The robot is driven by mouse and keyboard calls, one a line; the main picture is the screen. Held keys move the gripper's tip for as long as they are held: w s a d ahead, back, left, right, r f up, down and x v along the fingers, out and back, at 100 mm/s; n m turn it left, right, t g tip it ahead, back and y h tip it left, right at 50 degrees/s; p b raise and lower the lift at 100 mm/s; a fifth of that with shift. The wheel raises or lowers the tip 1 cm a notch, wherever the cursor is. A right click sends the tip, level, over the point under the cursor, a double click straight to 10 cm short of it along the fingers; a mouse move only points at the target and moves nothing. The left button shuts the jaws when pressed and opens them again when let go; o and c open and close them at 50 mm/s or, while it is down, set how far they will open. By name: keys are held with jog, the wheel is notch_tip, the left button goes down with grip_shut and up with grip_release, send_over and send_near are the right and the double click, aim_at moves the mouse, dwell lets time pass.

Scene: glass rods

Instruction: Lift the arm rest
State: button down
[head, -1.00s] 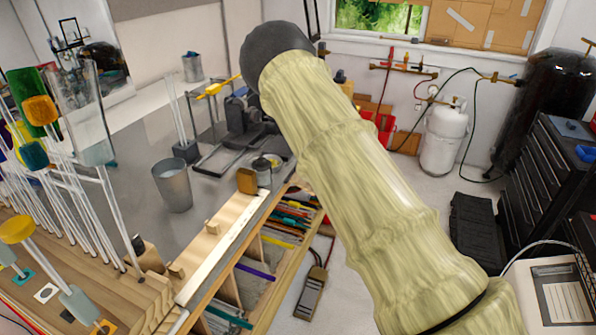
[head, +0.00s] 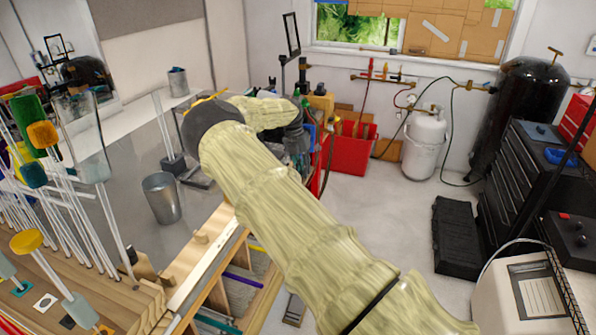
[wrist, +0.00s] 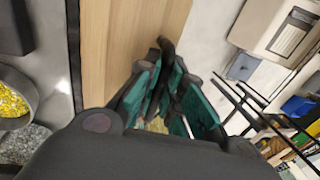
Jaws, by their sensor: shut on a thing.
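A wooden surface (wrist: 118,35) lies beyond the fingers. In the head view my sleeved arm bends at the bench edge, and the hand end is lost among dark things behind it.
A metal cup (head: 161,198) and glass rods (head: 100,215) in a wooden rack stand on the bench at left. A white gas cylinder (head: 425,140), a red bin (head: 352,150) and a black tool chest (head: 525,180) stand behind.

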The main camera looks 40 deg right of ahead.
dwell(0.3)
jog(key=c, duration=1.8)
grip_release()
jog(key=v, duration=1.2)
jog(key=shift+a, duration=0.1)
